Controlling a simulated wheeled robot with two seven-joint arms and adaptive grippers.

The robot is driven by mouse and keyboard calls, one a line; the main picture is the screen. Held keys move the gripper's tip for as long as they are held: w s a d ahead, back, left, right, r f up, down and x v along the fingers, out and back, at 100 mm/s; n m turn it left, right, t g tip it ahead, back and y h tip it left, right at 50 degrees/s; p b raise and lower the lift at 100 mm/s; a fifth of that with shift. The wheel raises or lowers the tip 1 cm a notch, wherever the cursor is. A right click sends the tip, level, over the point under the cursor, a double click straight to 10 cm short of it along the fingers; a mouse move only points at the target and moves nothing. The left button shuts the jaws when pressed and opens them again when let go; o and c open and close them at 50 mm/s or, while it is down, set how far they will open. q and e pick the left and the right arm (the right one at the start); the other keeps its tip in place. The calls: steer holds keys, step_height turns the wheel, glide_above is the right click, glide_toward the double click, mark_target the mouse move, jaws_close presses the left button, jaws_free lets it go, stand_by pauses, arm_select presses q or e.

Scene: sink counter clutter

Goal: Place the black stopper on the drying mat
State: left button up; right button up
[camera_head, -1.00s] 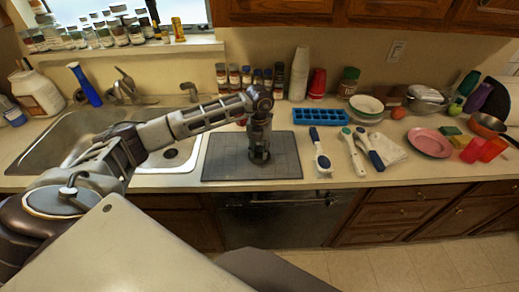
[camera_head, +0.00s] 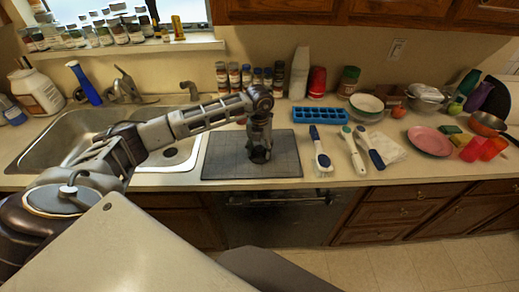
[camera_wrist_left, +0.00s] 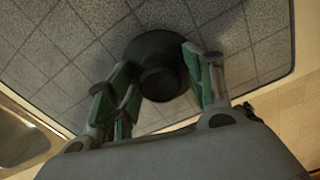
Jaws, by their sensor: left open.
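The grey drying mat (camera_head: 224,160) lies flat on the counter right of the sink, and its tiled surface fills much of the left wrist view (camera_wrist_left: 60,85). The black stopper (camera_wrist_left: 158,50) is a round dark disc with a raised knob, and it appears to rest on the mat. My left gripper (camera_head: 259,156) points down over the middle of the mat. Its green-padded fingers are open, one on each side of the stopper in the left wrist view. In the head view the gripper mostly hides the stopper. My right gripper is not in view.
The steel sink (camera_head: 60,145) is at left. A blue ice tray (camera_head: 321,116) and spice jars stand behind the mat. Brushes with blue handles (camera_head: 319,147) lie to its right, followed by a pink plate (camera_head: 430,141). Bare mat surrounds the gripper.

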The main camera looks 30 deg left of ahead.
mark_target(260, 148)
arm_select(q)
steer(key=shift+r, duration=0.15)
steer(key=shift+r, duration=0.25)
step_height(260, 148, up, 12)
steer(key=b, duration=0.2)
steer(key=shift+f, duration=0.25)
